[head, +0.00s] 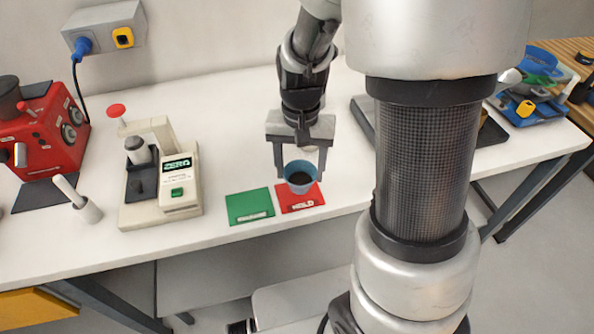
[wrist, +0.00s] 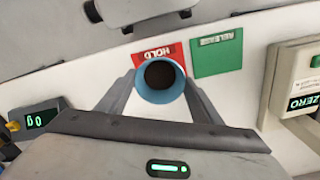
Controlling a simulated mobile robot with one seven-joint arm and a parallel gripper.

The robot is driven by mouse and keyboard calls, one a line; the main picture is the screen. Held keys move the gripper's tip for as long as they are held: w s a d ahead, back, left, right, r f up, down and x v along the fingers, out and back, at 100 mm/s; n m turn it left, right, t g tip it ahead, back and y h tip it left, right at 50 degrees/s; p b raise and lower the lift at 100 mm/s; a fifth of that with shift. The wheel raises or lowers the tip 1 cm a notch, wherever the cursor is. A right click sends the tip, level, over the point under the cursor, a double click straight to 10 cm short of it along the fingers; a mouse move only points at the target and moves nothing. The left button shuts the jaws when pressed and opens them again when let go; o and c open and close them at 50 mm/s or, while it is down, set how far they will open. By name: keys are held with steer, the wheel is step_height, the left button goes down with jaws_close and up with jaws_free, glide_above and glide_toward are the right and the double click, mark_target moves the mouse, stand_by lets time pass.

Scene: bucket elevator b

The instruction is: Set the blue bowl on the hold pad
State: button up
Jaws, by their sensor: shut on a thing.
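My gripper (head: 300,174) is shut on the blue bowl (head: 300,189), with one finger on each side of it. The bowl is upright and has dark contents inside. It is in line with the red hold pad (head: 313,199) in the head view and covers the pad's back part. In the wrist view the bowl (wrist: 160,98) overlaps the edge of the hold pad (wrist: 148,51), whose HOLD lettering shows. I cannot tell whether the bowl touches the pad or is a little above it.
A green pad (head: 250,207) lies just left of the hold pad. A cream device with a ZERO display (head: 181,185) stands further left, beside a white pestle and mortar (head: 87,210) and a red machine (head: 48,135). The table's front edge is close to the pads.

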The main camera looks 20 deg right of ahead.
mark_target(300, 179)
steer(key=shift+f, duration=1.75)
steer(key=shift+f+b, duration=0.1)
steer(key=shift+b, duration=0.25)
steer(key=o, duration=1.2)
